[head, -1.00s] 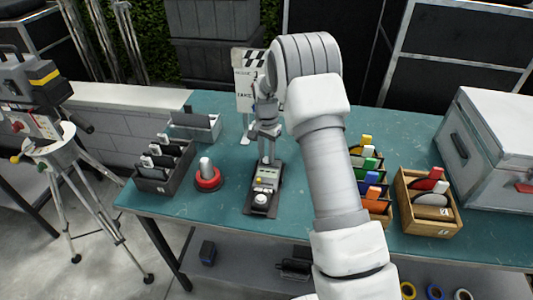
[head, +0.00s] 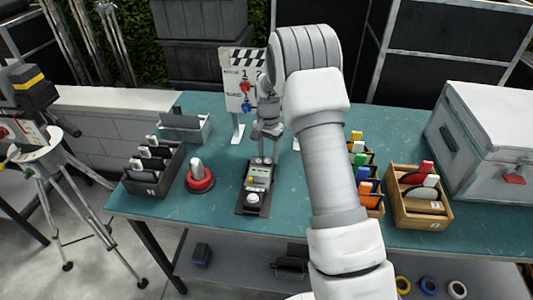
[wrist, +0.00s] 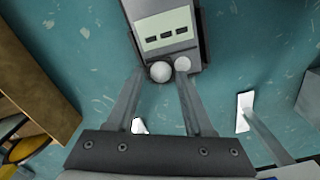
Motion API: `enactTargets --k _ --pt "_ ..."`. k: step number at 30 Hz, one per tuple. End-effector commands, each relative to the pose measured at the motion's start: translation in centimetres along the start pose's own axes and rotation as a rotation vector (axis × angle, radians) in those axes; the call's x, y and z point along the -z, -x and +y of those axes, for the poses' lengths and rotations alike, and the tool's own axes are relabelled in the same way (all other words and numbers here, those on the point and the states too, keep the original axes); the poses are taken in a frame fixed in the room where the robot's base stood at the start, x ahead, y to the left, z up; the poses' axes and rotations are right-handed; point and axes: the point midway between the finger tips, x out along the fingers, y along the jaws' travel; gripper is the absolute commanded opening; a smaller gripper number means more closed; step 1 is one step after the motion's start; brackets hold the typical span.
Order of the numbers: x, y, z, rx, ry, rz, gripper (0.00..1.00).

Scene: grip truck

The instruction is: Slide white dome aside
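A white dome (head: 253,198) sits at the near end of a dark, flat device (head: 258,185) on the teal table. The device has a pale panel with small dark windows, seen also in the wrist view (wrist: 165,32). My gripper (head: 262,160) points down over the device's far end, beyond the panel from the dome. The dome is not visible in the wrist view.
A clapper-patterned board (head: 243,82) stands behind. Wooden trays (head: 420,205) and a white case (head: 490,140) are to the right. Bare table lies right of the device.

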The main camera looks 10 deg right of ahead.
Motion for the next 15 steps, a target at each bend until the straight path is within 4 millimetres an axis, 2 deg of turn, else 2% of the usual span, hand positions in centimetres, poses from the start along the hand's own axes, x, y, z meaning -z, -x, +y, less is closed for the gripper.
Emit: enactTargets --k 10,15 --pt "-0.1 0.1 -0.1 0.001 0.000 -0.001 0.61" --pt "0.0 1.7 -0.1 0.002 0.001 0.001 0.61"
